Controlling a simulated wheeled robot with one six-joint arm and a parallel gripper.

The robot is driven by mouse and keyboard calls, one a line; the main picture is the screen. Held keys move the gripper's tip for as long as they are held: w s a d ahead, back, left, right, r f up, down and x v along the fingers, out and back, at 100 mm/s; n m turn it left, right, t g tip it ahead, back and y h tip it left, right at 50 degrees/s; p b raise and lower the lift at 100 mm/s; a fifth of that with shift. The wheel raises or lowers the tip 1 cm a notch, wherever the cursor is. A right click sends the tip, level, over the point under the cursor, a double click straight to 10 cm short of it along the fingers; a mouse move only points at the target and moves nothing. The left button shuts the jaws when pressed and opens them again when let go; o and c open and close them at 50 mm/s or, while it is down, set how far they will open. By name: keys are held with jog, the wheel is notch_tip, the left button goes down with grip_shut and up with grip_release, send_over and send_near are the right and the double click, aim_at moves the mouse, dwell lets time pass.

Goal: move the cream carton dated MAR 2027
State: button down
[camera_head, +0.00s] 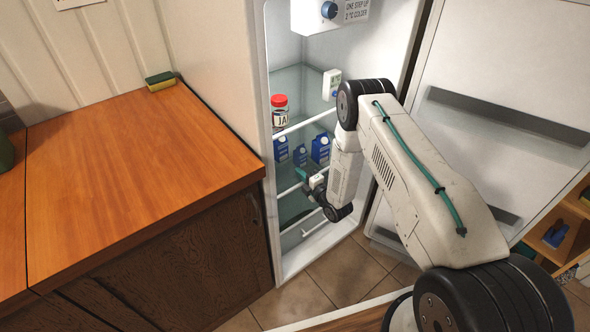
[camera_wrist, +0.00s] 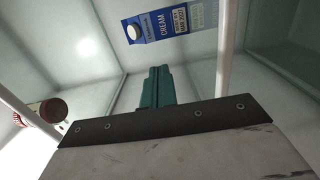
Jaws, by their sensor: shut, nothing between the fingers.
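Three blue cartons stand inside the open fridge: a left one (camera_head: 281,149), a middle one (camera_head: 300,155) and a right one (camera_head: 320,149). In the wrist view one blue carton (camera_wrist: 175,22) reads CREAM; its date label is too small to read surely, and I cannot tell which of the three it is. My gripper (camera_head: 303,174) is at the fridge shelves, just below the cartons in the picture. Its teal fingers (camera_wrist: 157,72) are together and empty in the wrist view, apart from the carton.
White shelf bars cross near my gripper. A wooden counter (camera_head: 120,150) with a sponge (camera_head: 160,81) is at left, mostly clear. The fridge door (camera_head: 500,75) is open at right.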

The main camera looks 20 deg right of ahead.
jog(key=shift+s, duration=0.1)
jog(key=c, duration=1.8)
grip_release()
jog(key=o, duration=0.5)
jog(key=shift+a+r, duration=0.1)
jog(key=shift+r, duration=0.15)
jog(key=shift+c, duration=0.2)
jog(key=o, duration=0.9)
jog(key=w+r, duration=0.3)
jog(key=shift+w+a+r, duration=0.1)
jog(key=shift+a+r, duration=0.05)
jog(key=shift+a, duration=0.2)
jog(key=shift+c, duration=0.2)
jog(key=m+g, duration=0.3)
jog(key=m, duration=0.8)
send_near(283, 144)
jog(key=w+a+r, duration=0.2)
jog(key=w+a, duration=0.1)
jog(key=w, duration=0.2)
jog(key=shift+f+m+h, duration=0.3)
jog(key=shift+f+m, duration=0.1)
jog(key=shift+m, duration=0.8)
jog(key=m, duration=0.1)
jog(key=f+m+g, duration=0.1)
jog(key=m, duration=0.2)
jog(key=shift+s+d+f+h, duration=0.1)
jog(key=shift+d+f+h, duration=0.15)
jog(key=shift+f+h, duration=0.15)
